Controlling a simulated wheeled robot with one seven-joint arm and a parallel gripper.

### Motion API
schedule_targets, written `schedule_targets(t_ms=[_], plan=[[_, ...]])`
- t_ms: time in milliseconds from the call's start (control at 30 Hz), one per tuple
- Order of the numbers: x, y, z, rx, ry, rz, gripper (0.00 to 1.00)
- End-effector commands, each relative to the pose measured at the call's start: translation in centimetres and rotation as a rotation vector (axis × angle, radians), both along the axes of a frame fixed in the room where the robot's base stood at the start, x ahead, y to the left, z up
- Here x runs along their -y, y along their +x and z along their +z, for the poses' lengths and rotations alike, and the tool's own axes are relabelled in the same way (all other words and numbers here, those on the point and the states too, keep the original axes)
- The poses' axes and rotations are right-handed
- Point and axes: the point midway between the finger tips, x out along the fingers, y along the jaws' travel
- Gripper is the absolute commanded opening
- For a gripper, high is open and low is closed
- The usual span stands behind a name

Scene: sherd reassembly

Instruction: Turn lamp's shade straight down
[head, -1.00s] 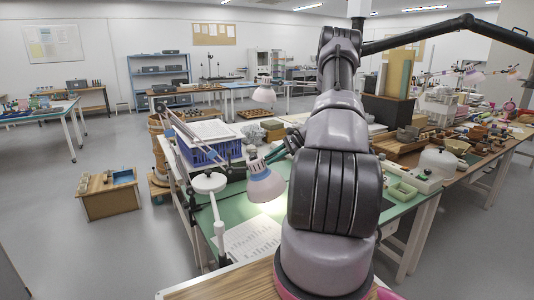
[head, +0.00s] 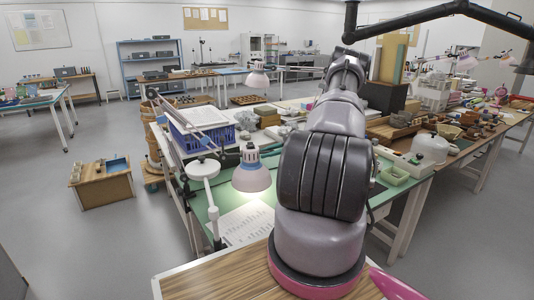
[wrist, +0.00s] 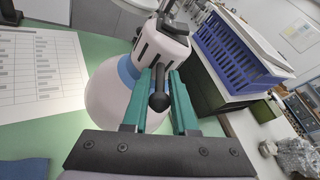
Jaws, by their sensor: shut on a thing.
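The lamp's shade (head: 252,179) is a pale pinkish dome with a blue-grey collar, hanging over the green table with its opening facing nearly straight down. In the wrist view the shade (wrist: 108,100) is partly hidden behind my gripper's fingers. A black knob-ended handle (wrist: 159,101) sticks out from the lamp head towards the wrist camera. My gripper (wrist: 165,80) has its teal fingers on either side of this handle and is shut on it. In the head view my arm hides the gripper.
A printed sheet (head: 243,224) lies on the green table (head: 205,226) under the lamp. A white round-topped stand (head: 203,169) is left of the shade. A blue crate (head: 203,141) stands behind it.

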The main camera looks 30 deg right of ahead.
Motion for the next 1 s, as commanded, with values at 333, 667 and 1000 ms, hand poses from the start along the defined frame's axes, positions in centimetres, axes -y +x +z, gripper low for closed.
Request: schedule_targets(t_ms=[333, 667, 1000], plan=[[0.0, 0.0, 0.0, -0.001, -0.002, -0.001, 0.43], [1.5, -0.7, 0.5, 0.0, -0.002, -0.003, 0.43], [7.2, -3.7, 2.3, 0.0, -0.002, -0.003, 0.43]])
